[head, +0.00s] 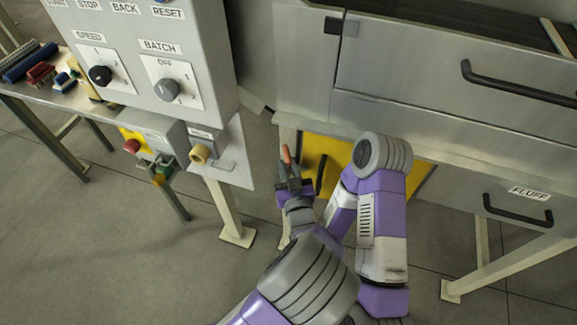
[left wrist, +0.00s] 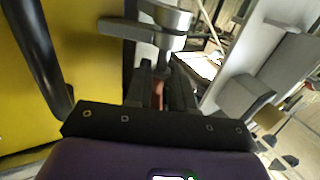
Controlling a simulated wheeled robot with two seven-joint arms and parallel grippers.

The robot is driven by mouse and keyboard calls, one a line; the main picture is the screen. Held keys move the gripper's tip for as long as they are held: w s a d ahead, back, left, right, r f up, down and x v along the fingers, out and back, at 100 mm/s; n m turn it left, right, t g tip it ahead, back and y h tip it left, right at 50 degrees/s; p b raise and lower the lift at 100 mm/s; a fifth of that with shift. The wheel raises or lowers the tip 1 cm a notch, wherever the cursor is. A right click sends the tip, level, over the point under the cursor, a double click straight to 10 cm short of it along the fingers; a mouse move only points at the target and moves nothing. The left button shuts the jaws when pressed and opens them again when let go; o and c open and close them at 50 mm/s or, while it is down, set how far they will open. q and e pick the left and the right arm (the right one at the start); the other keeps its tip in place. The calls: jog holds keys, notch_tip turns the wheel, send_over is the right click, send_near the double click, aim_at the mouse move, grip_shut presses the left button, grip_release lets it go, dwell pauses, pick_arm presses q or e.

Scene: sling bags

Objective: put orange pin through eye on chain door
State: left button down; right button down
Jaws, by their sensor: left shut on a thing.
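My left gripper (head: 289,172) is in front of the lower machine frame, beside the yellow chain door (head: 312,150). It is shut on the orange pin (head: 286,154), whose orange end sticks up past the fingers. In the left wrist view the orange pin (left wrist: 158,95) shows between the dark fingers (left wrist: 162,88). A grey metal fitting (left wrist: 160,22) with a flat arm reaching over the yellow door (left wrist: 95,55) is just beyond the fingertips; it may be the eye. I cannot tell whether the pin touches it. My right gripper is not in view.
A black handle (left wrist: 40,65) stands out from the door, left of the gripper. The control box (head: 150,60) and its lower sockets (head: 198,153) are to the left. Drawers with black handles (head: 515,210) are to the right. A table (head: 30,88) with brushes is far left.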

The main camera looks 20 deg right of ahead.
pick_arm(q)
jog(key=shift+f, duration=1.1)
jog(key=c, duration=0.9)
grip_release()
jog(key=shift+f, duration=0.15)
jog(key=shift+s+f, duration=0.1)
jog(key=shift+s, duration=0.1)
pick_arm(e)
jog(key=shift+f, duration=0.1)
